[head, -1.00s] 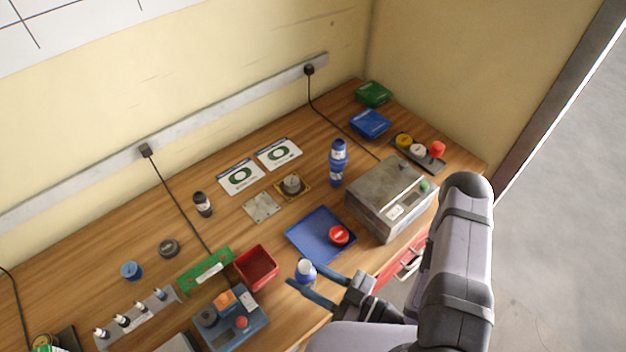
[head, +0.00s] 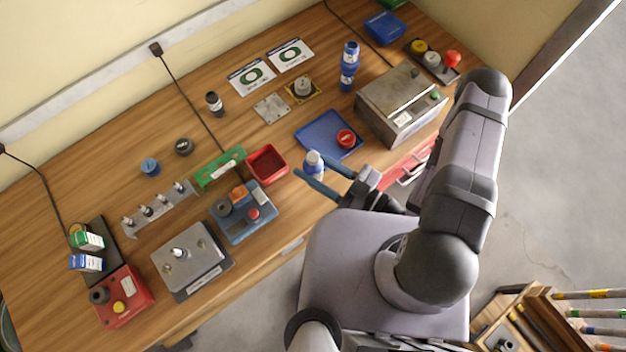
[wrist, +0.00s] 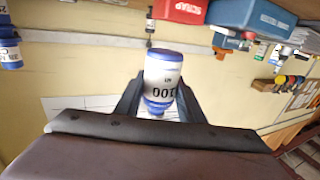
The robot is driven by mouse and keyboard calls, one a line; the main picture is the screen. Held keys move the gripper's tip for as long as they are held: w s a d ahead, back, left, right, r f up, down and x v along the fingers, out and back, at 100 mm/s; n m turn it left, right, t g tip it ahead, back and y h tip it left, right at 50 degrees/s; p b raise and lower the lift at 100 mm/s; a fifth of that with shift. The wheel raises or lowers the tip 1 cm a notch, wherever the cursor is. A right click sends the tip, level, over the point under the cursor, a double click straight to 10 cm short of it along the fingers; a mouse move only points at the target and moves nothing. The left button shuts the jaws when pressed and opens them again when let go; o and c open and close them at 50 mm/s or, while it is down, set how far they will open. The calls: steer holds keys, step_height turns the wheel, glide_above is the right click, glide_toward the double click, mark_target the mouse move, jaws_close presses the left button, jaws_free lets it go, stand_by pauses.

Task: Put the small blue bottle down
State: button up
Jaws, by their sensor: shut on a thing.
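In the wrist view my gripper (wrist: 158,92) has one dark finger on each side of the bottle. The bottle looks held above the bench surface; its exact height is hard to tell.
The red bin (head: 267,164) and blue tray (head: 312,130) with a red-topped piece (head: 346,138) are close by. A grey box machine (head: 400,105), a taller blue bottle (head: 348,65) and a blue device (head: 242,212) stand around. Bare wood shows behind the bin (head: 240,130).

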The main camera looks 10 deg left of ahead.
mark_target(313, 175)
steer(key=shift+f+b, duration=1.45)
steer(key=shift+f, duration=0.6)
steer(key=shift+f, duration=0.1)
step_height(313, 175, down, 4)
steer(key=b, duration=0.4)
steer(key=shift+f, duration=0.25)
steer(key=shift+f, duration=0.15)
steer(key=o, duration=1.1)
steer(key=shift+d, duration=0.15)
